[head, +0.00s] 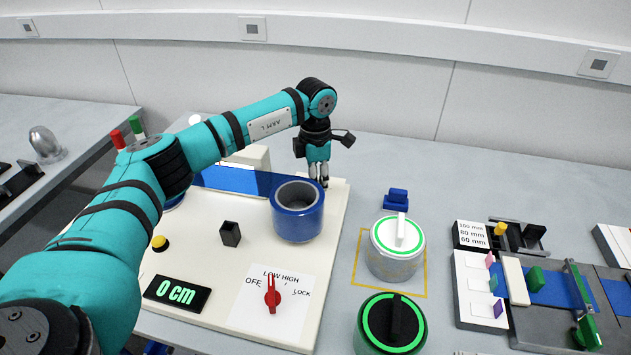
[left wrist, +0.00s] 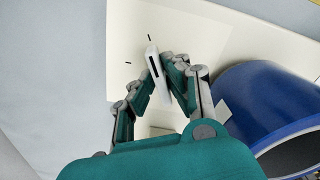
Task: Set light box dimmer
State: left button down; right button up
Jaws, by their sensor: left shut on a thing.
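My left gripper (head: 319,178) reaches down to the far right corner of the white board (head: 338,215), just behind a blue hollow cylinder (head: 298,222). In the left wrist view its fingers (left wrist: 160,78) are shut on a thin white knob (left wrist: 154,62) with a dark slot on its face. Short black tick marks lie on the pale surface around the knob. In the head view the knob is hidden by the fingers. A red pointer knob (head: 272,296) stands on a card marked OFF, LOW, HIGH and LOCK, clear of the gripper. My right gripper is not in view.
The blue cylinder (left wrist: 262,110) stands close to the fingers in the left wrist view. A black block (head: 230,234), yellow button (head: 159,243) and "0 cm" display (head: 177,294) are on the board. Two lidded canisters (head: 398,262) stand to the right. The bench behind them is mostly clear.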

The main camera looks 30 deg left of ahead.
pick_arm(q)
jog(key=shift+r, duration=0.15)
jog(key=c, duration=1.4)
grip_release()
notch_tip(320, 180, up, 12)
jog(key=shift+f, duration=0.1)
